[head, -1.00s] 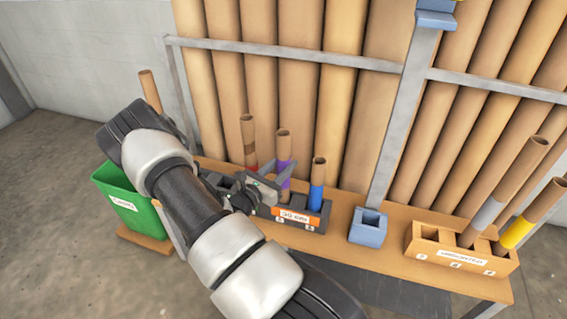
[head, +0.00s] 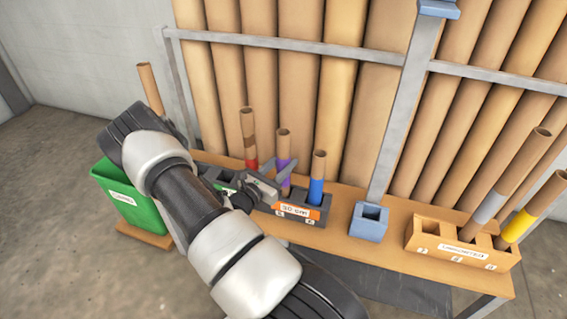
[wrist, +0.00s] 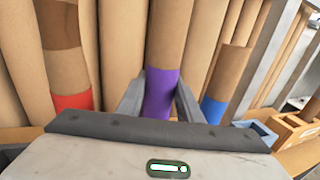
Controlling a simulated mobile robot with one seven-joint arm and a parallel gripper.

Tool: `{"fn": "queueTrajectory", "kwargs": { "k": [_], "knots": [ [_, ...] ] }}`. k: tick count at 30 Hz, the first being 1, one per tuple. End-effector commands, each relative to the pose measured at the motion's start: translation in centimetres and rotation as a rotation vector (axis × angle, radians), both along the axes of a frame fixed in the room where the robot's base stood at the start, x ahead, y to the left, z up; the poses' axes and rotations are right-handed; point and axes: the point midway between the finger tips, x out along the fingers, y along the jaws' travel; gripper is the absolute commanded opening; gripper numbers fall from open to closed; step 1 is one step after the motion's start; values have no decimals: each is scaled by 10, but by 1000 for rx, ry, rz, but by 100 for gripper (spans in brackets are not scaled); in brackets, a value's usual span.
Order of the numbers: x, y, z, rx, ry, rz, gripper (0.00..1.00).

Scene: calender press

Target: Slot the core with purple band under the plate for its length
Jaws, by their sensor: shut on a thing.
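The cardboard core with the purple band (head: 283,145) stands nearly upright between the red-banded and blue-banded cores. My gripper (head: 282,180) is shut on it around the purple band, which also shows between the fingers in the wrist view (wrist: 160,92). The core's lower end is hidden, so I cannot tell how deep it sits in the dark rack (head: 318,218). An orange-edged label plate (head: 294,211) is on that rack's front.
The red-banded core (head: 249,135) and blue-banded core (head: 318,175) stand close on either side. A blue socket (head: 368,228) stands right of the rack. A wooden holder (head: 425,247) has grey- and yellow-banded cores. A green bin (head: 125,213) is at left. Tall tubes stand behind.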

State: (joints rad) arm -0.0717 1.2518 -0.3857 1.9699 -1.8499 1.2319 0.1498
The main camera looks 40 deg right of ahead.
Motion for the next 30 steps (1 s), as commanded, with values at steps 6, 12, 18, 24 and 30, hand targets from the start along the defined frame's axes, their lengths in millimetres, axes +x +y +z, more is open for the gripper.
{"fn": "queueTrajectory", "kwargs": {
  "k": [6,12,18,24,30],
  "knots": [
    [0,0,-5,-1,0,0,5],
    [0,0,-10,-1,-1,0,5],
    [0,0,-15,-1,0,0,5],
    [0,0,-20,-1,-1,0,5],
    [0,0,-25,0,0,0,5]
  ]
}}
